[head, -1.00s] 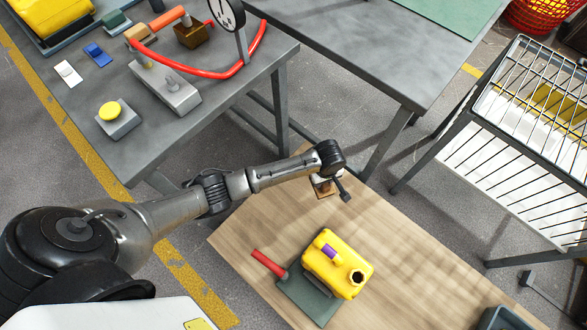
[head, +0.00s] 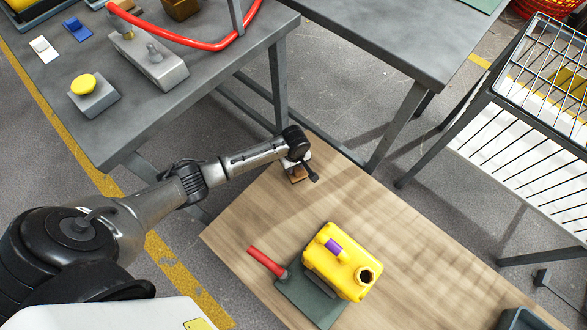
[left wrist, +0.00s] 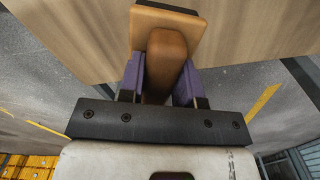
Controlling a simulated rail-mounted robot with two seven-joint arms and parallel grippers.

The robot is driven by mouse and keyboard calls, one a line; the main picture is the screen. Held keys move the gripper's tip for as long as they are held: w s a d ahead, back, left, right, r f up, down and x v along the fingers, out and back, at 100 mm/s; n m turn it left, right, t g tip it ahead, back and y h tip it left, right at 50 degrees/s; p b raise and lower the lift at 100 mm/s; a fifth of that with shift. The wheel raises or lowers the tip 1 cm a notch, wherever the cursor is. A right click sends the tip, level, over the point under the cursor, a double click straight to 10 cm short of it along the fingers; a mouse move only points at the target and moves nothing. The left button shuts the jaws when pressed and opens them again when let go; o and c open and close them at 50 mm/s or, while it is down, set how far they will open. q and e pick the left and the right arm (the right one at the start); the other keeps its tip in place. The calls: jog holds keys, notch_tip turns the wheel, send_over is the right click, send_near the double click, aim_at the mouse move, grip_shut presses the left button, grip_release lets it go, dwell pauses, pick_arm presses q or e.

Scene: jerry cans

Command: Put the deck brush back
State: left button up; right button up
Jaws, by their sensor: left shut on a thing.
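My left gripper (head: 299,165) is over the far end of the wooden table (head: 235,225), its fingers largely hidden by its wrist in the head view. It is shut on a brown wooden thing (head: 297,173), which looks like the deck brush. In the left wrist view, the purple fingers (left wrist: 160,85) clasp its rounded brown grip (left wrist: 167,55), with a tan block (left wrist: 190,22) beyond. Bristles are not clear, and I cannot tell whether the brush touches the table. My right gripper is not in view.
A yellow jerry can (head: 320,268) and a red-handled thing (head: 267,262) are at a grey-green plate (head: 310,300). Wood between brush and can is bare. A grey bench (head: 130,130) stands at left, a wire rack (head: 520,150) at right, a dark bin (head: 520,320) at lower right.

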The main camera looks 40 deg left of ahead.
pick_arm(q)
jog(key=shift+w+a+f, duration=0.1)
jog(key=shift+a+f, duration=0.1)
jog(key=shift+a, duration=0.1)
jog(key=shift+f, duration=0.2)
notch_tip(320, 180, down, 4)
jog(key=b, duration=0.3)
jog(key=shift+r+b, duration=0.2)
jog(key=shift+b, duration=0.2)
jog(key=shift+r, duration=0.1)
jog(key=shift+f, duration=0.2)
jog(key=o, duration=0.9)
